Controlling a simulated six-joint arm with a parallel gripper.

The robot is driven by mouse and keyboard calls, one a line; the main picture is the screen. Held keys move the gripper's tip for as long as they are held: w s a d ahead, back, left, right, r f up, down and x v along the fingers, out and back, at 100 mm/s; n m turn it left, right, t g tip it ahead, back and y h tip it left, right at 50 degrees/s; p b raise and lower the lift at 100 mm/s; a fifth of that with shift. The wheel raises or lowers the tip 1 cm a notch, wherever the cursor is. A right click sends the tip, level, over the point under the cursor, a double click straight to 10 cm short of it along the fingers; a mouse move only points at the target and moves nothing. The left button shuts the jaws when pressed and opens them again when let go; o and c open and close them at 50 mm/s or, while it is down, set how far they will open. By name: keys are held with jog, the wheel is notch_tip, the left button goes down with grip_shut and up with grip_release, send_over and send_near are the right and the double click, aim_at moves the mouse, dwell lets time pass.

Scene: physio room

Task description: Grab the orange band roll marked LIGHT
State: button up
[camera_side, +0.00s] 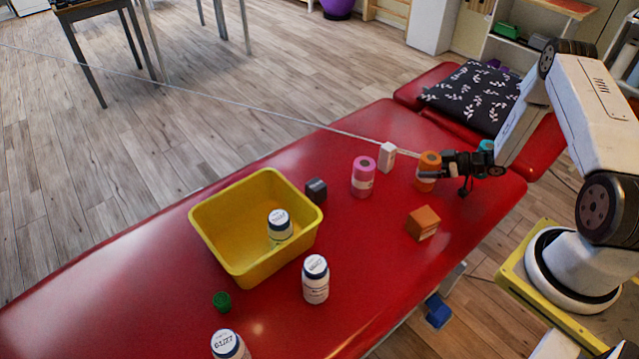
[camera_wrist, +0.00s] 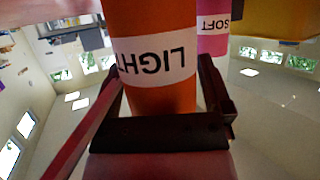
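The orange band roll (camera_side: 428,171) stands upright on the red treatment table, toward its right end. In the wrist view the orange roll (camera_wrist: 162,98) fills the middle, and its white label reads LIGHT upside down. My gripper (camera_side: 430,173) reaches it from the right, low and level. In the wrist view my gripper's fingers (camera_wrist: 160,82) lie on either side of the roll, very close to its sides. I cannot tell whether they press on it.
A pink roll (camera_side: 363,177), labelled SOFT in the wrist view (camera_wrist: 213,35), and a white box (camera_side: 387,157) stand left of the orange roll. An orange block (camera_side: 423,223) lies in front. A yellow bin (camera_side: 255,270) and white bottles (camera_side: 316,281) are farther left.

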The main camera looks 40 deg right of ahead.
jog(key=c, duration=1.2)
jog(key=shift+r, duration=0.2)
jog(key=shift+r, duration=4.85)
